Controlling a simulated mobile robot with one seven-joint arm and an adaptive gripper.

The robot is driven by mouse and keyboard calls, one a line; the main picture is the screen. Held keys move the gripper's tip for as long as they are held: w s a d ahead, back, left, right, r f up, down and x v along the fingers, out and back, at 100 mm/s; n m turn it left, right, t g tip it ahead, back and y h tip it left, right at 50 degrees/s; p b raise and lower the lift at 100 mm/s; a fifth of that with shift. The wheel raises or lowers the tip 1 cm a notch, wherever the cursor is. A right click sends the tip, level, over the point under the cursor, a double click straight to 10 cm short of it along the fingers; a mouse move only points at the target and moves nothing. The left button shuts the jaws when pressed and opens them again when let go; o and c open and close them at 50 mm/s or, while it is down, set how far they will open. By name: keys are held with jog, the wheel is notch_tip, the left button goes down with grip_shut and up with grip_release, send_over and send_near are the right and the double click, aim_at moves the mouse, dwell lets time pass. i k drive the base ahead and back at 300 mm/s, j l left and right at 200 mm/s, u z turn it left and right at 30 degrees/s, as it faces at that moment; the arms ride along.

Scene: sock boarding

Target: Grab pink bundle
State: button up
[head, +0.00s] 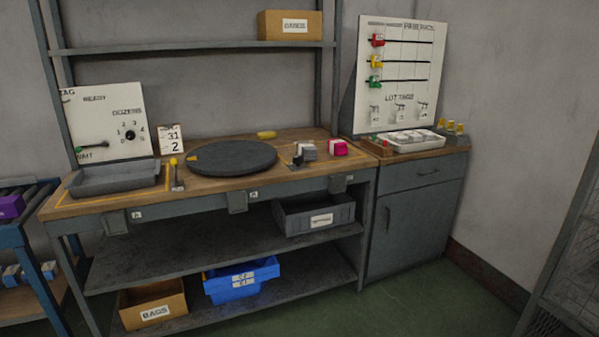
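A small pink bundle (338,147) sits on the right part of the wooden workbench top (222,181). A grey-white bundle (309,151) stands just to its left, with a small dark item (297,160) in front of that one. My gripper is not in the head view, so its state does not show.
A dark round turntable (232,158) fills the bench middle, with a yellow item (266,134) behind it. A grey tray (115,179) lies at left. A cabinet (407,215) with a white tray (436,137) stands at right. Green floor in front is clear.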

aim_at(337, 147)
jog(key=i+j+z, duration=0.15)
jog(key=i, duration=0.55)
jog(key=i+j+z, duration=0.15)
jog(key=i, duration=0.6)
jog(key=i+j+z, duration=0.2)
jog(key=i+z, duration=0.2)
jog(key=i, duration=0.15)
jog(key=i+j+z, duration=0.4)
jog(key=i+l, duration=0.05)
jog(key=i, duration=0.05)
